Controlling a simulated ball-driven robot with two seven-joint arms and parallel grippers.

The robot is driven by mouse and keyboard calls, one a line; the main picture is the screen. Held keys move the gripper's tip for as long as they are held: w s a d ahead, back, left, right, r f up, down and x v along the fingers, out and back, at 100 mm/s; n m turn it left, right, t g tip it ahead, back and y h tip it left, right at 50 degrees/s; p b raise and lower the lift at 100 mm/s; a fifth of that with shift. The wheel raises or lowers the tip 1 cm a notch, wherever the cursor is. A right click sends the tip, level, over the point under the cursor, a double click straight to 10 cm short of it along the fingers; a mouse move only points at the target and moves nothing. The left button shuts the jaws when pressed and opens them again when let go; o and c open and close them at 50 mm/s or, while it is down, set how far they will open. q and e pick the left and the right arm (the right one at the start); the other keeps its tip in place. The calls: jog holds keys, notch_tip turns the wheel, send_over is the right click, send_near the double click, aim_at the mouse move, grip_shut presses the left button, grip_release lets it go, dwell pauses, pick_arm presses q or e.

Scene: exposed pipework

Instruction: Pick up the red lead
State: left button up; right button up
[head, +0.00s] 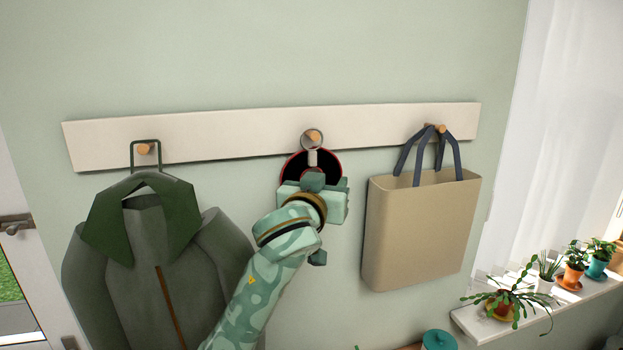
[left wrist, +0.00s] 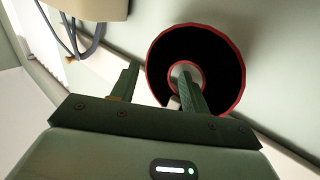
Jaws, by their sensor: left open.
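The red lead (head: 327,165) is a round black disc with a red rim. It hangs by a ring on the middle wooden peg (head: 313,136) of the white rail. My left gripper (head: 312,183) is in front of the lead's lower part and hides it in the head view. In the left wrist view the lead (left wrist: 222,60) fills the upper middle. My left gripper (left wrist: 158,75) is open there, its two fingers apart. One finger overlaps the disc near its pale hub, the other is beside the rim. I cannot tell whether they touch. My right gripper is not in view.
A green coat (head: 150,255) hangs left of the lead, partly behind my left arm. A tan bag (head: 420,230) with dark handles hangs to the right. The white rail (head: 230,130) runs along the wall. Potted plants (head: 574,265) stand on the sill at right.

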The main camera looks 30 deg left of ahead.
aim_at(328, 179)
pick_arm(q)
jog(key=x, duration=0.4)
jog(key=shift+a+f, duration=0.1)
jog(key=shift+a, duration=0.05)
jog(key=shift+c, duration=0.7)
jog(key=shift+s, duration=0.1)
grip_shut()
